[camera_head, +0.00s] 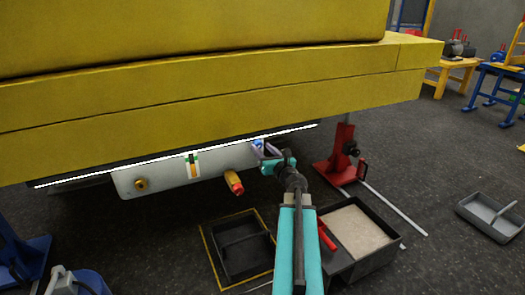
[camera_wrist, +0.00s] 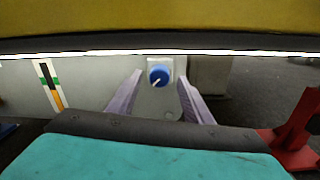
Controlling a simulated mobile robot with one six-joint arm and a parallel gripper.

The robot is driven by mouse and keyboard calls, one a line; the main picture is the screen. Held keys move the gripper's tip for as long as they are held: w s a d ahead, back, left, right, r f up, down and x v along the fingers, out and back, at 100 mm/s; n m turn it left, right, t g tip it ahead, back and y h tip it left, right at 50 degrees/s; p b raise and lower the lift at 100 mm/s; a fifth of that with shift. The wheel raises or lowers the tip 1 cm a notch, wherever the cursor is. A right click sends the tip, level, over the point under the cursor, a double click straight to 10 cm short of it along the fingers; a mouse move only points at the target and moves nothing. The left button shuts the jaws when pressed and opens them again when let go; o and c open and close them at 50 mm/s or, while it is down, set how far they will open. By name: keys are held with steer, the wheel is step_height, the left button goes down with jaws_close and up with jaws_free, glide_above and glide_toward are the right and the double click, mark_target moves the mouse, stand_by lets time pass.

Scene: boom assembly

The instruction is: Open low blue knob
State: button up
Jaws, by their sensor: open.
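The low blue knob (camera_wrist: 159,76) is round with a pale pointer line that slants from lower left to upper right. It sits on a light plate on the grey panel (camera_wrist: 95,82), just under the yellow boom. In the head view the knob (camera_head: 258,143) is small and partly hidden by my gripper. My gripper (camera_wrist: 159,85) is open, with one finger at each side of the knob in the wrist view and nothing held. In the head view my gripper (camera_head: 266,151) is right at the panel's right end. I cannot tell whether the fingers touch the knob.
The yellow boom (camera_head: 220,90) hangs close above. A red and yellow handle (camera_head: 233,182) sticks out left of my gripper. A red stand (camera_head: 336,160) is on the right. A black tray (camera_head: 240,247) and a sand-filled box (camera_head: 385,258) lie on the floor below.

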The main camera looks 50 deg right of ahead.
steer(key=shift+w+d, duration=0.2)
steer(key=shift+w, duration=0.35)
steer(key=c, duration=0.9)
steer(key=shift+s+d, duration=0.1)
steer(key=shift+d, duration=0.15)
steer(key=shift+c, duration=0.8)
steer(key=shift+a, duration=0.15)
